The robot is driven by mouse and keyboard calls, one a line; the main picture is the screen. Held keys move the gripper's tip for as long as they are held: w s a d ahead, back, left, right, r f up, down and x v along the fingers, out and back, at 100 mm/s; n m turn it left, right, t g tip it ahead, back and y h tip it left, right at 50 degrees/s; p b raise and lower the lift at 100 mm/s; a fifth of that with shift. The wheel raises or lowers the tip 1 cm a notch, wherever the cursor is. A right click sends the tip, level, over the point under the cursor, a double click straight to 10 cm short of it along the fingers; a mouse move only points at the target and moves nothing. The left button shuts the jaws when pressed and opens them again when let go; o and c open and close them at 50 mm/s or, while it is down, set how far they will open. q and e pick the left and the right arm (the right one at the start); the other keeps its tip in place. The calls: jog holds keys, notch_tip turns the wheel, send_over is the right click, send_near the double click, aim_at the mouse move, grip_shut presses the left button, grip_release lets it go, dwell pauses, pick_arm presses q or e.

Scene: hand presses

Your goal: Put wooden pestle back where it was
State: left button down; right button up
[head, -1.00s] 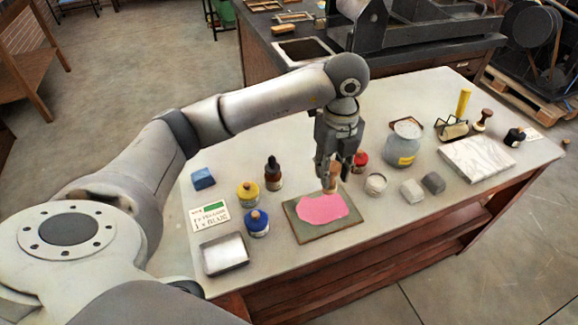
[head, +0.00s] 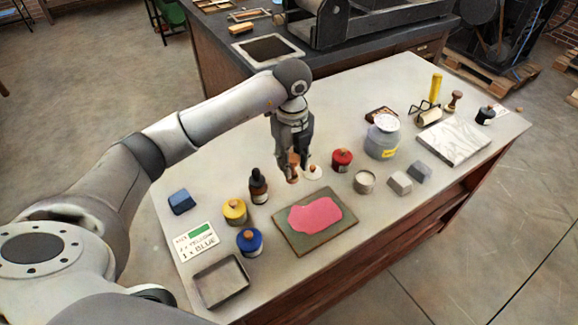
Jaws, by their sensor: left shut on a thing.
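My left gripper (head: 292,178) points down and is shut on the wooden pestle (head: 293,166), a brown piece partly hidden by the fingers. It is just behind the dark slab (head: 284,236), which carries a flat pink patch (head: 316,214). A small pale round thing (head: 313,173) shows just right of the fingertips, partly hidden. I cannot tell whether the pestle touches the table. My right gripper is not in view.
A dark dropper bottle (head: 258,188), yellow jar (head: 234,211) and blue jar (head: 250,242) stand left of the slab. A red jar (head: 342,160), pale tin (head: 365,182) and large grey jar (head: 382,140) stand right. A shallow tray (head: 221,282) lies front left.

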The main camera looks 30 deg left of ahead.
pick_arm(q)
jog(key=f, duration=0.1)
jog(key=w+a+f+p, duration=0.1)
jog(key=f, duration=0.1)
jog(key=w+a+f, duration=0.1)
jog(key=f, duration=0.1)
jog(key=shift+f+p, duration=0.25)
jog(key=shift+p, duration=0.05)
jog(key=shift+w+f, duration=0.1)
jog(key=shift+f, duration=0.35)
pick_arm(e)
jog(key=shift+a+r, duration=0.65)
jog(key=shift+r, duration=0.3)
pick_arm(q)
jog(key=shift+f, duration=0.1)
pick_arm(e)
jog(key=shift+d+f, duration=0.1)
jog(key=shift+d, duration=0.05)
pick_arm(q)
jog(key=c, duration=1.1)
grip_release()
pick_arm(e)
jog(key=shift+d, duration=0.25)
